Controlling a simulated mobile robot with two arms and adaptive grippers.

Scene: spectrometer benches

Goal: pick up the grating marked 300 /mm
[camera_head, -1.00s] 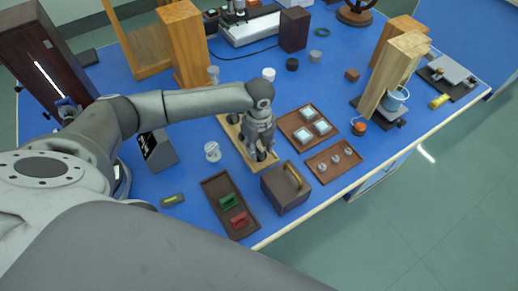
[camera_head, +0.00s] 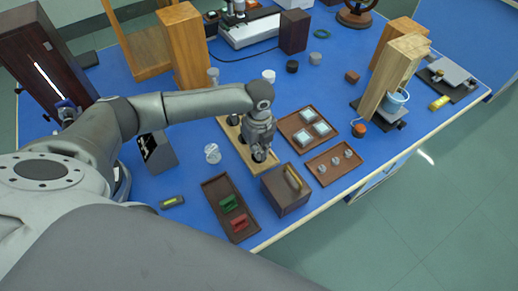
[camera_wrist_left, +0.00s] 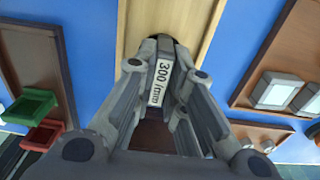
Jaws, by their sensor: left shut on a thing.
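The grating marked 300 /mm (camera_wrist_left: 160,82) shows in the left wrist view as a dark piece with a white label, its text running along it. My left gripper (camera_wrist_left: 158,98) is shut on it, with fingers on both sides. In the head view my left gripper (camera_head: 260,143) points down over the near end of the pale wooden board (camera_head: 238,146). The board also shows in the left wrist view (camera_wrist_left: 196,22). The grating is mostly hidden by the fingers in the head view, and I cannot tell whether it is clear of the board. My right gripper is not in view.
A brown box with a handle (camera_head: 287,193) stands close in front of the gripper. A tray with green and red pieces (camera_head: 216,191) lies to the left. Trays with pale square pieces (camera_head: 290,124) and small clear pieces (camera_head: 325,174) lie to the right.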

